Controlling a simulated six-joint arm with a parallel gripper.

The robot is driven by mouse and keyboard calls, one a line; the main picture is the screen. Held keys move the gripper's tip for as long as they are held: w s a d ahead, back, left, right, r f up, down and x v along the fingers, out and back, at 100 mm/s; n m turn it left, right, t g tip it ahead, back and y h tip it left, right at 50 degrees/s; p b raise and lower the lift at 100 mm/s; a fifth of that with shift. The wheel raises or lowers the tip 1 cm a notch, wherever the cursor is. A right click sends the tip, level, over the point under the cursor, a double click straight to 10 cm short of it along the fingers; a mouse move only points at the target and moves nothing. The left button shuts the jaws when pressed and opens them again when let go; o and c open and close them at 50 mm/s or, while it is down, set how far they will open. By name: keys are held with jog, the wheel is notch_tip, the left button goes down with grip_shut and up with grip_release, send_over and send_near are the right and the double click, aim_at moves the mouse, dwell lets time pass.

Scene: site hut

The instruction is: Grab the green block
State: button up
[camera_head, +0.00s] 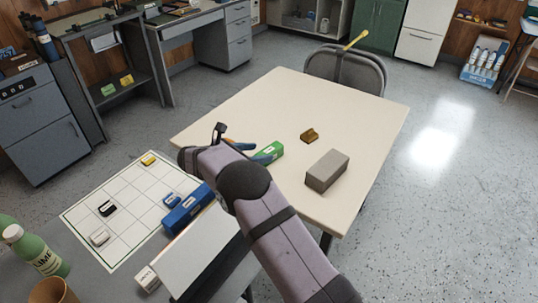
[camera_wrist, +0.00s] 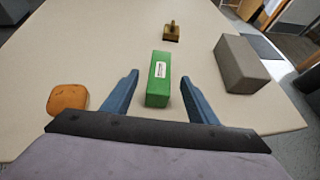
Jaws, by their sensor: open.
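The green block (camera_head: 269,152) lies on the cream table, partly hidden by my arm in the head view. In the wrist view the green block (camera_wrist: 158,80) has a white label on its top and sits between my fingers, its far end reaching beyond the fingertips. My gripper (camera_wrist: 160,82) is open, with a blue finger on each side of the block and a visible gap on both sides. In the head view only part of my gripper (camera_head: 250,148) shows beside the block. I cannot tell how high the fingers are above the table.
A grey brick (camera_wrist: 240,64) lies to the right of the green block on the cream table (camera_head: 290,95). A small brown-gold object (camera_wrist: 172,32) stands beyond it. An orange rounded piece (camera_wrist: 68,99) lies left. A grid sheet (camera_head: 125,215) with small blocks lies on another table.

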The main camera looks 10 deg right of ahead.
aim_at(265, 152)
jog(key=shift+p+x, duration=0.3)
jog(key=shift+x, duration=2)
jog(key=shift+a+f, duration=0.1)
jog(key=shift+f, duration=0.05)
jog(key=c, duration=1.2)
notch_tip(265, 152, up, 10)
jog(key=shift+r, duration=0.1)
